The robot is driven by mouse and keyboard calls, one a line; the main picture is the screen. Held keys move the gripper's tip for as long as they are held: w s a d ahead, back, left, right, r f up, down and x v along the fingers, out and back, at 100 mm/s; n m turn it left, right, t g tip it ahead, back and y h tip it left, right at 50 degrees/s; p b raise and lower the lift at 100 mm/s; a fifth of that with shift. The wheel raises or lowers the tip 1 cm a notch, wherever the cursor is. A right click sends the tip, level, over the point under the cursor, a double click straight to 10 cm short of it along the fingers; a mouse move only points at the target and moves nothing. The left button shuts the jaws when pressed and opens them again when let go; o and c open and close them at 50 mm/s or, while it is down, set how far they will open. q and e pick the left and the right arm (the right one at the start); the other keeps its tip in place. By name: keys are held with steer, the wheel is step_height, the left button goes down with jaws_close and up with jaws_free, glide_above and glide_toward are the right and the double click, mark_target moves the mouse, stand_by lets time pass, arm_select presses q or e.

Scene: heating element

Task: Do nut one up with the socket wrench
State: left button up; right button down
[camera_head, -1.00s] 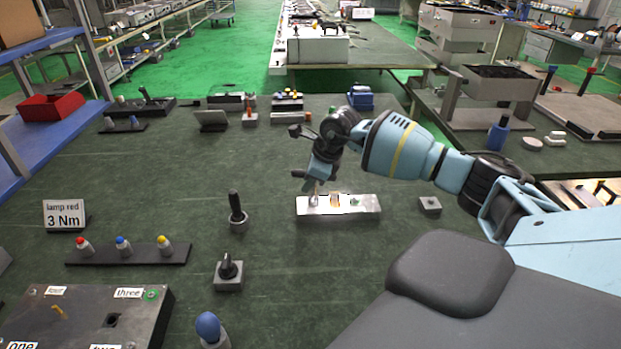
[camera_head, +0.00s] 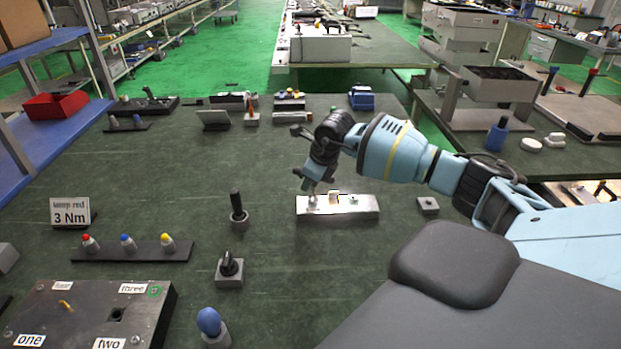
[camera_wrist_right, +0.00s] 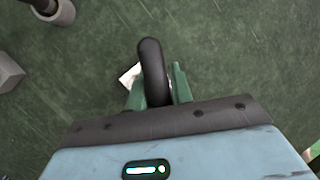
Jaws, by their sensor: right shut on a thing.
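My right gripper (camera_head: 312,192) points down at the left end of a pale metal tray (camera_head: 362,208). In the right wrist view its green fingers (camera_wrist_right: 158,88) are shut on a rounded black handle (camera_wrist_right: 151,58). The lower part of the held thing is hidden, so I cannot tell whether it is the socket wrench. Small coloured pieces (camera_head: 335,198) stand on the tray. The dark panel (camera_head: 80,318) at the front left has labels one (camera_head: 31,340), two, three and a blurred fourth. My left gripper is out of view.
A black upright handle in a grey base (camera_head: 238,212), a grey block with a black knob (camera_head: 229,270) and a blue-topped piece (camera_head: 209,322) stand left of the tray. A rack of coloured lamps (camera_head: 130,250) lies farther left.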

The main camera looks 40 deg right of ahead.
steer(key=shift+d+m+h+p, duration=0.1)
steer(key=shift+m+h+p, duration=0.3)
steer(key=shift+m, duration=0.7)
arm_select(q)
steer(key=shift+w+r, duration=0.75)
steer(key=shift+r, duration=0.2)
arm_select(e)
steer(key=shift+d+m, duration=0.1)
steer(key=shift+m, duration=0.2)
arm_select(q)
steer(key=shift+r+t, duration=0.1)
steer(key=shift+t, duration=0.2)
arm_select(e)
steer(key=shift+m+h+p, duration=0.4)
steer(key=shift+m+h, duration=0.1)
steer(key=shift+m, duration=0.3)
steer(key=shift+d+m+g+h, duration=0.1)
steer(key=shift+m+g+h, duration=0.2)
steer(key=shift+m, duration=0.4)
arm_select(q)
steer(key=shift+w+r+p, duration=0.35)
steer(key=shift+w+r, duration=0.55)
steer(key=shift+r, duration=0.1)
arm_select(e)
steer(key=shift+d+m, duration=0.1)
steer(key=shift+m, duration=0.4)
